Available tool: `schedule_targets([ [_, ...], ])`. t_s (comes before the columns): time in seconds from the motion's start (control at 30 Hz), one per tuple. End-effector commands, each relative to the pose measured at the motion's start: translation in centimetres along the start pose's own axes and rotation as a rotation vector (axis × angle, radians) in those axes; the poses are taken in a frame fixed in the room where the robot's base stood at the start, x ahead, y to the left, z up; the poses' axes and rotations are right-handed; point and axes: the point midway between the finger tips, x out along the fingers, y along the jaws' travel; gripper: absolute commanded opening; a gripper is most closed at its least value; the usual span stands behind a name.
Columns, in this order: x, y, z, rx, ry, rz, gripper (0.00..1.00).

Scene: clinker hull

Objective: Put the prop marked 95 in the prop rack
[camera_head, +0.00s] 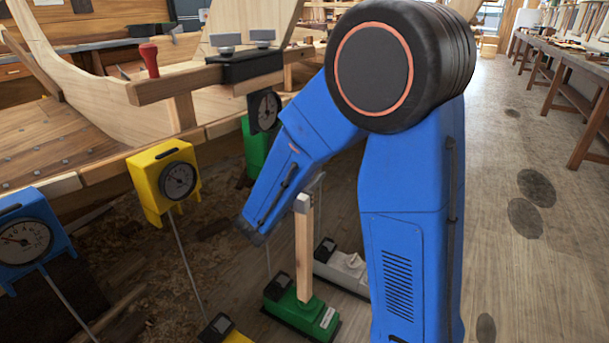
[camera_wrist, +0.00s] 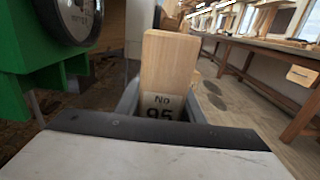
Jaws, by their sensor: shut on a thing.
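My gripper (camera_wrist: 162,112) is shut on a wooden prop (camera_wrist: 170,62) with a label reading "No 95", in the wrist view. The grey fingers lie on either side of the prop, around its label. A pale slab with a dark edge hides what is below the label. In the head view my blue arm reaches down and left, and no fingers show there. A wooden post (camera_head: 303,255) with a grey cap stands upright over a green base (camera_head: 300,312), beside my arm. I cannot tell whether it is the held prop. I cannot make out a prop rack.
A white base (camera_head: 342,268) stands behind the post. The right floor is clear.

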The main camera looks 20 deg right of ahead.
Motion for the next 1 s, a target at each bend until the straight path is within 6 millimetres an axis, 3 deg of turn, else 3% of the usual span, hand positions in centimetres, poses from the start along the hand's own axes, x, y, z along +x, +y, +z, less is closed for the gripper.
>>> schedule_targets([
  [0.7, 0.0, -5.4, 0.1, 0.001, -0.001, -0.001, 0.0],
  [1.0, 0.0, -6.1, 0.1, 0.001, -0.001, 0.0, 0.0],
])
